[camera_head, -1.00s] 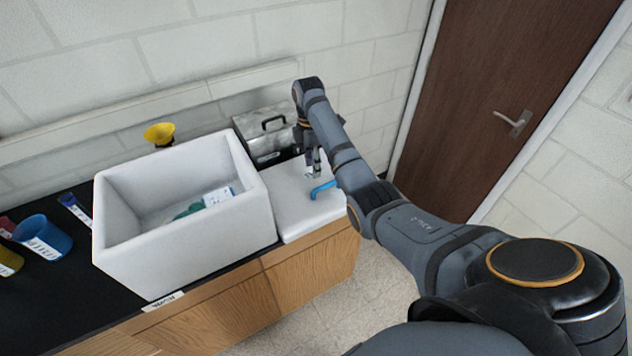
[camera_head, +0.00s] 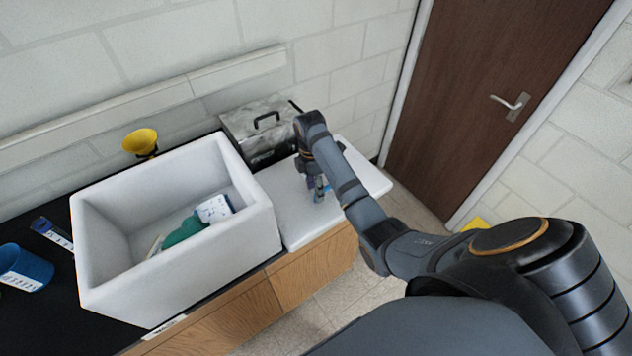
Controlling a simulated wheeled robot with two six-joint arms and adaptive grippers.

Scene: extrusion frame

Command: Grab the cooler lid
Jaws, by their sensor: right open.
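The cooler lid (camera_head: 285,202) is a white slab lying flat on the counter, right of the open white cooler box (camera_head: 180,262). A blue handle (camera_head: 328,193) on the lid shows only in part behind my right arm. My right gripper (camera_head: 319,192) points down over the lid at the handle. It is open, and whether its fingers touch the handle is hidden. My left gripper is not in view.
The cooler holds a green item (camera_head: 186,230) and a white labelled item (camera_head: 214,209). A metal box (camera_head: 262,128) stands behind the lid. A yellow funnel (camera_head: 140,141) and a blue cup (camera_head: 24,268) are left. A door (camera_head: 490,90) is at the right.

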